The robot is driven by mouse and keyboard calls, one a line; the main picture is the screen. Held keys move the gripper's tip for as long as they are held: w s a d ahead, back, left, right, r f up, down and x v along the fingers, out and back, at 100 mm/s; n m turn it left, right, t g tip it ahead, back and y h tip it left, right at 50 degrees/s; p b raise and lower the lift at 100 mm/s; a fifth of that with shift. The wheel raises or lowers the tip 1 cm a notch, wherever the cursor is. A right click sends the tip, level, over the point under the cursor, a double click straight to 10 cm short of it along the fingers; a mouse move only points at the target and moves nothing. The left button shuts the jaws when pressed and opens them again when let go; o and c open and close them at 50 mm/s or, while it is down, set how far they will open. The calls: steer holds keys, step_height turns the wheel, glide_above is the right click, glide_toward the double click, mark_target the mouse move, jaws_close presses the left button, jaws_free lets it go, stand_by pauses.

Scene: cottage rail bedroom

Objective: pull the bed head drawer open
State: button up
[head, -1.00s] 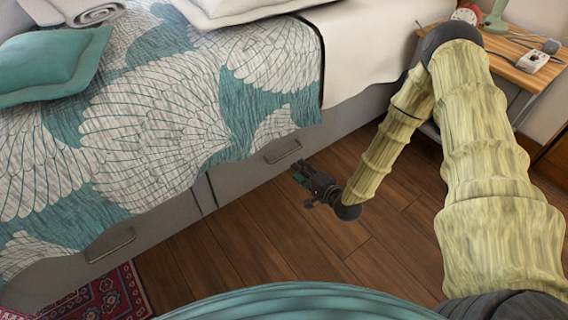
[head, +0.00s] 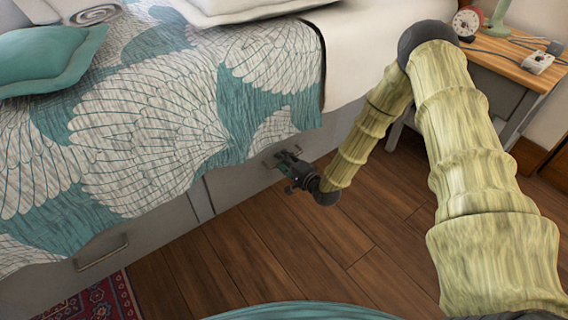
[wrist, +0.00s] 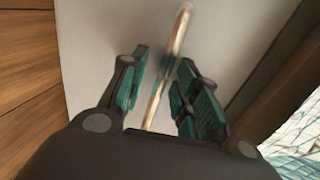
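The drawer (head: 235,183) under the bed, nearer the nightstand, has a grey front and looks shut. Its bar handle is mostly hidden by my gripper in the head view. My gripper (head: 281,160) is at this handle, pointing at the drawer front. In the wrist view the handle (wrist: 178,35) runs as a slanted, slightly blurred bar between the two fingers of my gripper (wrist: 165,68). The fingers are open, with a gap on each side of the bar. The grey drawer front (wrist: 100,45) fills the space behind.
A second drawer handle (head: 101,253) is at the lower left, above a red patterned rug (head: 95,300). The patterned bedspread (head: 150,130) hangs over the bed's side. A wooden nightstand (head: 500,62) stands right. Wooden floor (head: 290,250) in front is clear.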

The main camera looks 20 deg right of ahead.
steer(key=shift+w, duration=0.1)
steer(key=shift+c, duration=0.3)
jaws_close()
